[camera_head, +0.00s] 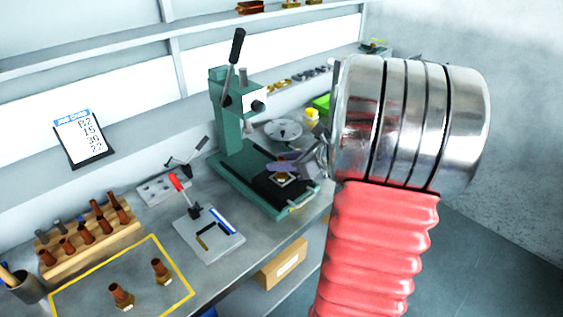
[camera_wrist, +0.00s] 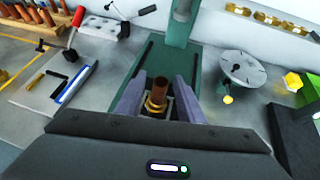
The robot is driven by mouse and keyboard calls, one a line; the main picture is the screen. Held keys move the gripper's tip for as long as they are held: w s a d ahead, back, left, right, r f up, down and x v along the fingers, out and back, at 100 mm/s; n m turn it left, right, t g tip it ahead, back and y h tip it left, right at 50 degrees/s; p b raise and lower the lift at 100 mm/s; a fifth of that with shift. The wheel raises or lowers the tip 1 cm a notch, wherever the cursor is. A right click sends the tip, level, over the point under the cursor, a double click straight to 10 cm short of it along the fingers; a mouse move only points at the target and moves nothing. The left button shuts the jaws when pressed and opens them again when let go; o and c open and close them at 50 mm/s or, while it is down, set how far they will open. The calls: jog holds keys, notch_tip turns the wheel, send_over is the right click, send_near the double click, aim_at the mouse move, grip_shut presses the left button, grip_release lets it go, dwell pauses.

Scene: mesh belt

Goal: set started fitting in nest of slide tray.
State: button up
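The started fitting, a copper tube in a brass body (camera_wrist: 157,97), stands upright between my gripper's fingers in the wrist view. Its brass part also shows in the head view (camera_head: 282,178), at the pale square nest (camera_head: 292,181) of the dark slide tray (camera_head: 268,187). It appears to stand in the nest; its lower end is hard to see. My gripper (camera_wrist: 158,92) is open around the fitting, with a narrow gap visible on the right side. In the head view my wrist hides part of the press area, and a purple-grey finger shows over the nest.
The green lever press (camera_head: 228,110) rises behind the tray. A round grey dish (camera_wrist: 243,68) is to the right. Two fittings (camera_head: 122,296) stand in the yellow outline.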

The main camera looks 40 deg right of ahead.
jog(key=v, duration=1.2)
jog(key=shift+a+r, duration=0.1)
jog(key=shift+r, duration=0.05)
dwell(0.6)
jog(key=w+a+f+n+g+y, duration=0.15)
jog(key=a+n+g, duration=0.45)
jog(key=a+n, duration=1.15)
jog(key=s+a+n+h, duration=0.2)
jog(key=s+a+n, duration=0.2)
jog(key=a+n, duration=0.4)
jog(key=s+a+r+n+h, duration=0.1)
jog(key=s+a+n+h, duration=0.1)
jog(key=a+n, duration=0.6)
jog(key=shift+s+r, duration=0.2)
jog(key=shift+s, duration=0.65)
